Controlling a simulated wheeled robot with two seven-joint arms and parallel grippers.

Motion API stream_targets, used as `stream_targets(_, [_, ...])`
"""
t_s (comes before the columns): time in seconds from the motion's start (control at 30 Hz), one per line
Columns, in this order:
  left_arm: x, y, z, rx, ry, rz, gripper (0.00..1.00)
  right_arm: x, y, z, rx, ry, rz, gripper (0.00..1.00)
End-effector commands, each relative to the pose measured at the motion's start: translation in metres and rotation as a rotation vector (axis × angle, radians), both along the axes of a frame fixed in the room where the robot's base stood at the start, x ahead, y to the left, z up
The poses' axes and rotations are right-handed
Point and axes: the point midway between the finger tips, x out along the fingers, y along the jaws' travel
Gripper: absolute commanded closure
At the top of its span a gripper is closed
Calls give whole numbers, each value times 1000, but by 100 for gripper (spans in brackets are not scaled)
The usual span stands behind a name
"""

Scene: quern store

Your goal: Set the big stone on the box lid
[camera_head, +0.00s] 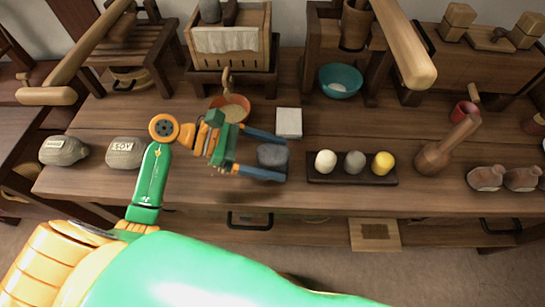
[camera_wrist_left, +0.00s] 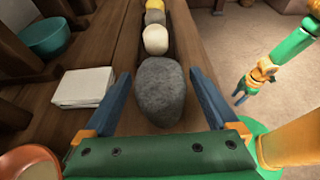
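The big grey stone (camera_head: 272,157) rests on the wooden bench, left of a dark tray. My left gripper (camera_head: 274,160) reaches around it, one blue finger on each side. In the left wrist view the stone (camera_wrist_left: 158,90) lies between the open fingers, with narrow gaps at its sides; it does not look clamped. A dark wooden box (camera_head: 480,68) at the back right has a flat top bearing wooden blocks and a small knobbed piece; I cannot tell whether this is the named lid. My right gripper (camera_wrist_left: 241,96) shows small in the left wrist view, its opening unclear.
The dark tray (camera_head: 350,181) holds a white, a grey and a yellow ball. A white square block (camera_head: 289,122) and an orange bowl (camera_head: 231,106) are behind the stone. A wooden pestle-like piece (camera_head: 440,151) lies right. Two labelled grey lumps (camera_head: 125,153) sit left.

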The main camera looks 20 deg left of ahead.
Motion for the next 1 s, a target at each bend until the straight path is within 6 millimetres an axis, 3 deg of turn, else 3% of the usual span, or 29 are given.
stream_targets(0.03, [0,0,0,0,0,0,24,0,0,0,0,0,0,50])
stream_targets(0.3, [0,0,0,0,0,0,97,0,-2,0,-4,0,1,50])
stream_targets(0.33, [0,0,0,0,0,0,100,0,-2,0,-4,0,1,50])
stream_targets(0.73, [0,0,5,0,-3,0,100,0,-3,0,-5,0,1,50])
stream_targets(0.93, [0,1,33,4,-8,-2,100,0,-3,-1,-5,0,1,50])
stream_targets(1.0, [-12,6,48,4,-7,0,100,0,-3,2,-5,0,1,50])
